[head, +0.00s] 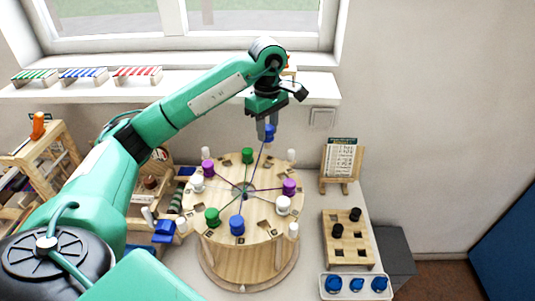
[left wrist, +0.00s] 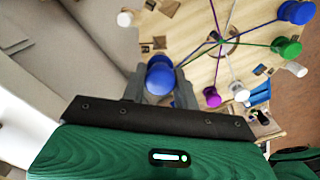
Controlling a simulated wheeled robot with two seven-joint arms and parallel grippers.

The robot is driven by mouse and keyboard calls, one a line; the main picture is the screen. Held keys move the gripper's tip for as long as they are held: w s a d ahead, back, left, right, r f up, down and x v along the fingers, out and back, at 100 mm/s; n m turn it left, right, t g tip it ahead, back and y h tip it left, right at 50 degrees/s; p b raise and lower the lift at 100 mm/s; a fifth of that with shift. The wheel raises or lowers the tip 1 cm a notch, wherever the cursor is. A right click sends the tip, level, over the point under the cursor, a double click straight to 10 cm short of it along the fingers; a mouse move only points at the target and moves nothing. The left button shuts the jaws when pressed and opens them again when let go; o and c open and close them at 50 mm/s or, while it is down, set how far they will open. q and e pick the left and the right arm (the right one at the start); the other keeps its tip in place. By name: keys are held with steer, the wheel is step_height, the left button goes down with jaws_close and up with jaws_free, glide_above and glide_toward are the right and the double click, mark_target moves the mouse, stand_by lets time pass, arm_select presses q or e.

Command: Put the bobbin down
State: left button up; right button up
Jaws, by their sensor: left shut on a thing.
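My left gripper (head: 266,132) is shut on a blue bobbin (head: 269,131), held upright at the far side of the round wooden board (head: 243,178). The bobbin also shows between the fingers in the left wrist view (left wrist: 160,76). On the board stand green bobbins (head: 247,155) (head: 212,217), purple bobbins (head: 208,168) (head: 289,187), white bobbins (head: 196,183) (head: 283,205) and another blue bobbin (head: 237,225). The held bobbin's height above the board is hard to tell. My right gripper is not in view.
White pegs (head: 291,155) stand around the board's rim. At the right are a card on a stand (head: 341,160), a wooden block with black pegs (head: 349,249) and a white tray (head: 355,296) with blue pieces. A window ledge (head: 205,92) lies behind.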

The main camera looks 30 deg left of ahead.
mark_target(267, 147)
arm_select(q)
step_height(267, 147, down, 6)
steer(key=shift+r+p, duration=0.25)
steer(key=shift+p, duration=0.5)
step_height(267, 147, down, 4)
steer(key=shift+r+p, duration=0.15)
steer(key=shift+p, duration=0.5)
steer(key=shift+f+b, duration=0.25)
steer(key=shift+b, duration=0.05)
steer(key=o, duration=1)
steer(key=shift+r, duration=0.1)
